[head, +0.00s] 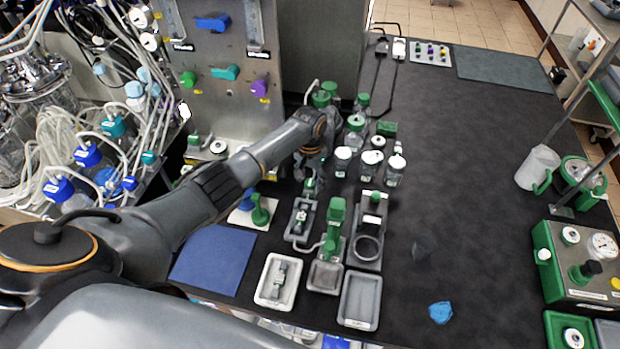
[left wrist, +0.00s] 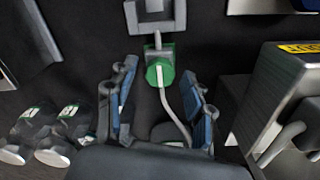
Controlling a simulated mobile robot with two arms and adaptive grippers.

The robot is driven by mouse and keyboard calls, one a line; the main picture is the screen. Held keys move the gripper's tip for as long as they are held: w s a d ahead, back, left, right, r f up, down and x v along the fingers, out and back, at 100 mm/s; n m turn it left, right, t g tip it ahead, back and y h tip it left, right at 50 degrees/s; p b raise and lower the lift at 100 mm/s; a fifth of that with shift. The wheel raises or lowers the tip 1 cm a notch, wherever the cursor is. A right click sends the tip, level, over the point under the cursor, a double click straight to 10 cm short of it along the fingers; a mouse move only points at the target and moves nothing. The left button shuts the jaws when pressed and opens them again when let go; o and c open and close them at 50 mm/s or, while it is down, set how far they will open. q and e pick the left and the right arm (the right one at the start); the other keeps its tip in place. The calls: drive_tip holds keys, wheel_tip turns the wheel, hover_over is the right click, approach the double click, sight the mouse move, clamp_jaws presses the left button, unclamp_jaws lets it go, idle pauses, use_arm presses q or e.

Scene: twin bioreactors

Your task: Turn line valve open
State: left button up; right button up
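My left gripper (head: 314,160) reaches over the bench from the left, beside the white-capped bottles. In the left wrist view my left gripper (left wrist: 160,105) has its two blue-padded fingers spread apart, with no object clamped between them. A green fitting (left wrist: 160,72) with a pale curved tube shows just beyond the fingers; the tube runs back between them. The fitting also shows in the head view (head: 309,186), just below the gripper, at the end of a grey holder (head: 300,218). I cannot tell for sure which part is the line valve. My right gripper is not in view.
A steel panel (head: 225,110) with coloured handles stands left of the gripper. White-capped bottles (head: 343,160) stand close on its right. Green-topped fixtures (head: 335,215) and grey trays (head: 360,300) lie nearer me. The dark bench (head: 455,170) is mostly clear further right.

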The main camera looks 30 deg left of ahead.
sight(310, 182)
use_arm(q)
drive_tip(key=shift+r, duration=0.15)
wheel_tip(310, 182, up, 12)
idle(0.4)
idle(0.4)
